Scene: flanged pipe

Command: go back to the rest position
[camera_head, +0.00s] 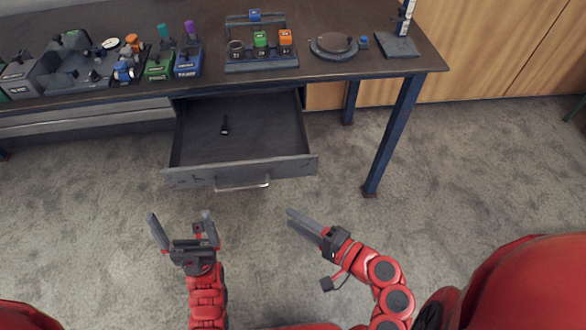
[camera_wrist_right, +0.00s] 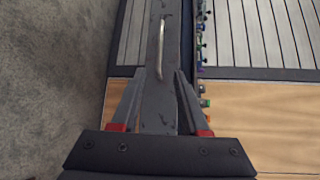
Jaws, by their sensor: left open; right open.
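My left gripper (camera_head: 182,230) is open and empty in the head view, its two fingers spread, in front of the open drawer (camera_head: 240,170). My right gripper (camera_head: 291,218) points up and left in the head view, below the drawer's right front corner, apart from it. In the right wrist view the right gripper (camera_wrist_right: 157,80) has its fingers apart with nothing between them. The drawer's metal handle (camera_wrist_right: 161,50) shows beyond the fingertips there.
The workbench (camera_head: 345,74) carries several bins, a rack (camera_head: 262,66) with coloured parts and a round turntable (camera_head: 334,46). A blue table leg (camera_head: 394,135) stands right of the drawer. The carpet around the grippers is clear.

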